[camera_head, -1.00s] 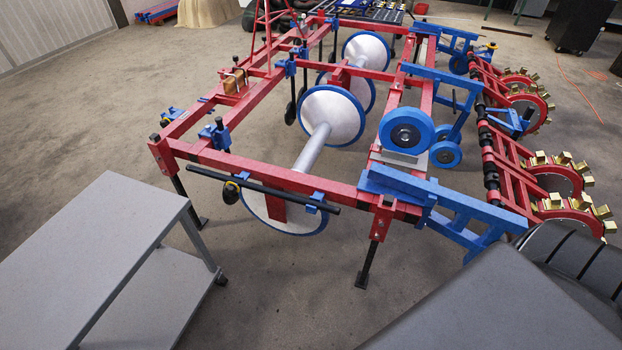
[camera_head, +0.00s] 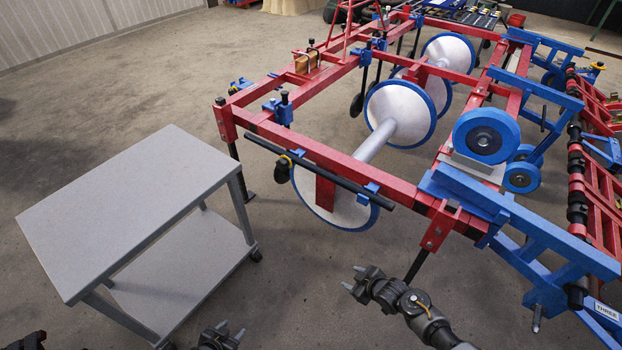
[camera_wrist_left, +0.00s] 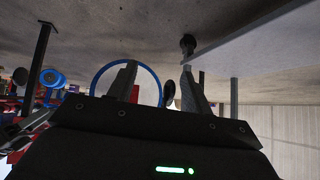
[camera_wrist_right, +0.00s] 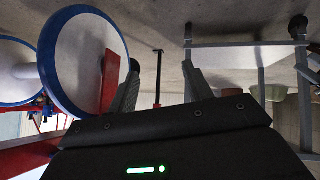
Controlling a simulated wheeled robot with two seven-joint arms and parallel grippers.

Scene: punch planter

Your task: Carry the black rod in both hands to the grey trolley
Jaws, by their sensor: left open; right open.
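The black rod (camera_head: 320,171) lies along the front red beam of the planter, in blue brackets (camera_head: 370,190), slanting down to the right. The grey trolley (camera_head: 125,205) stands to its left, with a bare flat top and a lower shelf. My left gripper (camera_head: 230,331) is open and empty at the bottom edge, in front of the trolley's right side. My right gripper (camera_head: 350,279) is open and empty, below the rod in the picture and apart from it. The open fingers also show in the left wrist view (camera_wrist_left: 160,85) and right wrist view (camera_wrist_right: 160,85). I cannot make out the rod there.
The red planter frame (camera_head: 275,135) fills the middle and right, with white discs (camera_head: 405,110) and a blue wheel (camera_head: 487,135). A black leg (camera_head: 416,266) stands near my right gripper. Bare floor (camera_head: 310,265) lies between the trolley and the planter.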

